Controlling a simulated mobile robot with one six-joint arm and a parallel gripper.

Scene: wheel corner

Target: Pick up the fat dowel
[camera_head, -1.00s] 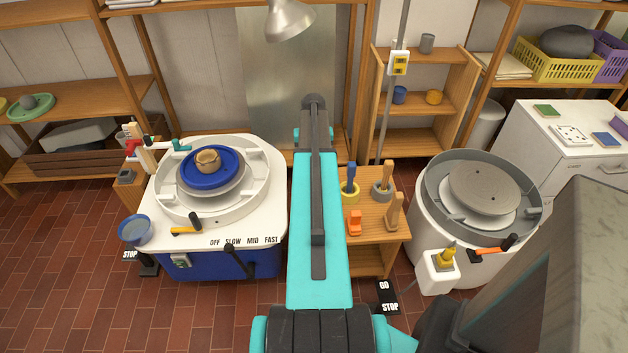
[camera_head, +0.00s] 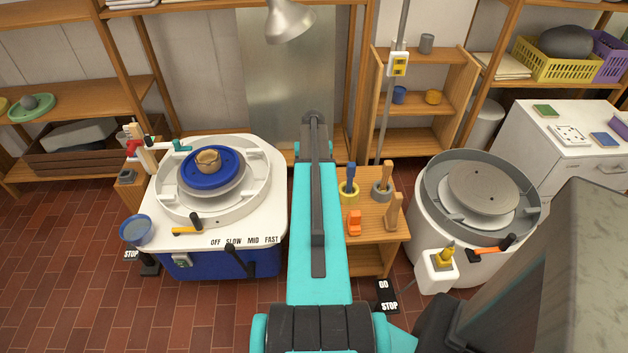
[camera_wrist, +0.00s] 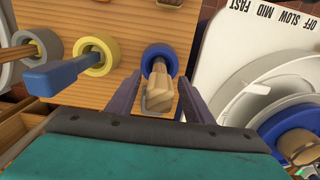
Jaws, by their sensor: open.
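A stout pale wooden piece (camera_wrist: 160,85) stands in a blue ring holder (camera_wrist: 158,54) in the wrist view; it looks like the fat dowel. A grey loop shows at its near end. My gripper (camera_wrist: 158,80) is open, with one dark finger on either side of the piece. Whether the fingers touch it I cannot tell. In the head view my arm hides the gripper, this piece and its holder. A second wooden handle (camera_head: 385,173) stands in a grey ring (camera_wrist: 42,42).
A blue-handled tool (camera_wrist: 60,77) in a yellow ring (camera_wrist: 97,57) stands close beside my gripper. An orange stand (camera_head: 354,222) and a wooden piece (camera_head: 394,212) sit on the small wooden table (camera_head: 368,240). Potter's wheels stand left (camera_head: 268,150) and right (camera_head: 484,187).

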